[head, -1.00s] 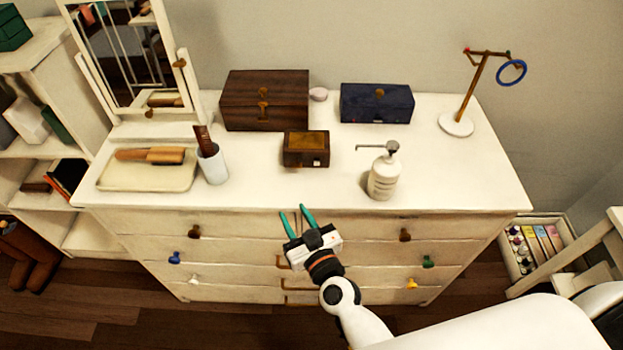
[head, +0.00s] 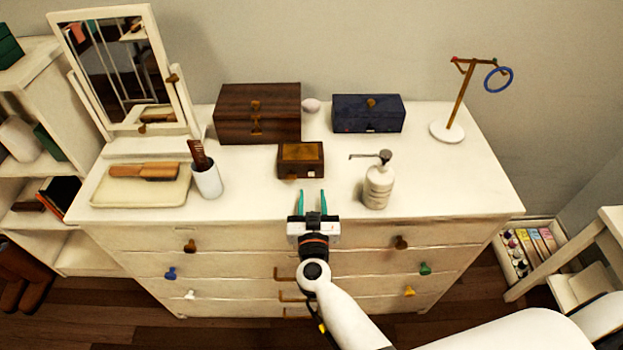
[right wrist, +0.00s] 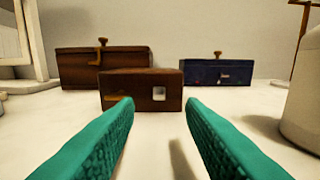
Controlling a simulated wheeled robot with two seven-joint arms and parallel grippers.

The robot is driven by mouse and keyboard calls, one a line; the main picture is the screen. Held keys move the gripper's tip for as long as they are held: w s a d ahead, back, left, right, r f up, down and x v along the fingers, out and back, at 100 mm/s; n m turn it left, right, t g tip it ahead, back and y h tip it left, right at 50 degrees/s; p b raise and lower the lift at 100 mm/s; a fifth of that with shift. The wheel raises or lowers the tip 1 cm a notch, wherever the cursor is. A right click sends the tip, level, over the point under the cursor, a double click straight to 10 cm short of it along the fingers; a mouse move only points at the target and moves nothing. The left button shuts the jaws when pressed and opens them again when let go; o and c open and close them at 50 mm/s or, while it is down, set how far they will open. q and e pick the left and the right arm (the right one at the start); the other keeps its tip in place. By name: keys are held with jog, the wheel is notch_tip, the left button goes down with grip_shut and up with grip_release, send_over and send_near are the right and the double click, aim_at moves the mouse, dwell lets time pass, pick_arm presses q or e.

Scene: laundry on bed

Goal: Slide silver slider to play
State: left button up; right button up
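A small dark brown box (head: 300,159) with a gold-brown top panel stands near the middle of the dresser top. In the right wrist view its front (right wrist: 140,92) faces me, with a silvery-white square piece (right wrist: 158,93) right of centre and a small brass-coloured piece (right wrist: 113,99) at the left. I take the square piece as the slider, but its detail is too small to be sure. My right gripper (head: 313,193) is open and empty, its teal fingers pointing at the box from just in front of it, apart from it. My left gripper is not in view.
A larger brown box (head: 258,113) and a blue box (head: 367,113) stand behind. A white pump bottle (head: 378,187) is close on the right. A cup with a comb (head: 206,179), a tray (head: 130,197) and a mirror stand left. A ring stand (head: 447,131) is far right.

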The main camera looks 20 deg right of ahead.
aim_at(311, 174)
jog(key=x, duration=0.6)
jog(key=shift+w, duration=0.15)
jog(key=shift+c, duration=0.2)
